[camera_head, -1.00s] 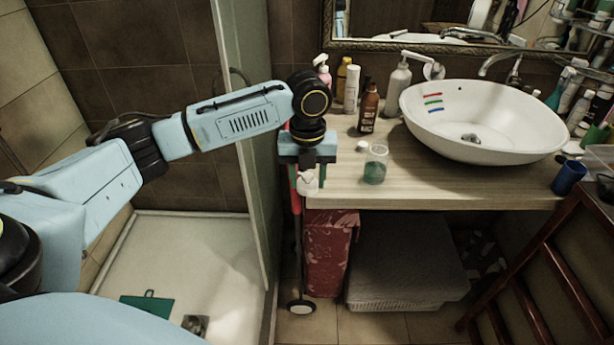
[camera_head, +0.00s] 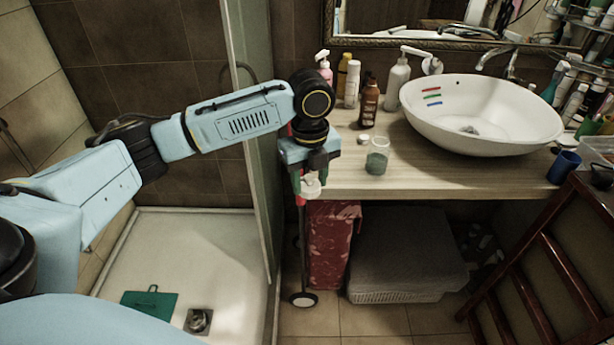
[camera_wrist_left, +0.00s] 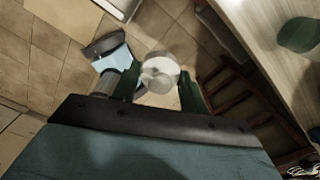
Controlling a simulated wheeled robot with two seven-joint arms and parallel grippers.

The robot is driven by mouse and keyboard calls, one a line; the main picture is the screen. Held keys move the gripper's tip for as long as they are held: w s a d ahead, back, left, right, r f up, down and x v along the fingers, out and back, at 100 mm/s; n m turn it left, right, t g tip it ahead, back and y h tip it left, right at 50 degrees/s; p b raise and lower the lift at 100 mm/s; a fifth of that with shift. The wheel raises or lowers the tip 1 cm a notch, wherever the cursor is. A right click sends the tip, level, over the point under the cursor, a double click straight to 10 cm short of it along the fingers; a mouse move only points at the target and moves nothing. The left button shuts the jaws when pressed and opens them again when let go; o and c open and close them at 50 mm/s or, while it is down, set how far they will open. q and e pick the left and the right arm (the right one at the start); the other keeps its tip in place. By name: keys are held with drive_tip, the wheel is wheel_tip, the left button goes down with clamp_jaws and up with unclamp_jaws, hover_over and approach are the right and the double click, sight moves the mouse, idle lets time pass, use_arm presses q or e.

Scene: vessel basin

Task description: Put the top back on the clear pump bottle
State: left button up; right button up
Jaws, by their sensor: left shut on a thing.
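My left gripper (camera_head: 309,176) is shut on a white pump top (camera_head: 310,186). It hangs just off the counter's left front edge, left of the clear bottle. In the left wrist view the white pump top (camera_wrist_left: 159,72) sits between the two green fingers. The clear bottle (camera_head: 377,157) has a greenish lower part and stands upright and open on the counter near its front left. It shows green at the upper right of the left wrist view (camera_wrist_left: 298,35). The pump top and bottle are apart. My right gripper is not in view.
The wooden counter (camera_head: 440,180) carries a white basin (camera_head: 480,115) on the right. A small white cap (camera_head: 363,139) lies by the clear bottle. A brown bottle (camera_head: 368,104) and several others stand behind. A dark blue cup (camera_head: 564,167) is at the far right. A glass panel stands at the left.

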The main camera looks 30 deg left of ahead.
use_arm(q)
drive_tip(key=n, duration=0.2)
drive_tip(key=d+n, duration=0.1)
drive_tip(key=n, duration=0.1)
drive_tip(key=s+d+r+n, duration=0.1)
drive_tip(key=n, duration=0.1)
drive_tip(key=shift+s+d+n, duration=0.1)
drive_tip(key=shift+d+n, duration=0.05)
drive_tip(key=shift+n, duration=0.25)
drive_tip(key=s+d+r+n, duration=0.2)
drive_tip(key=d+n, duration=0.3)
drive_tip(key=n, duration=1.2)
drive_tip(key=shift+s+n, duration=0.4)
drive_tip(key=shift+s, duration=0.3)
drive_tip(key=shift+a, duration=0.1)
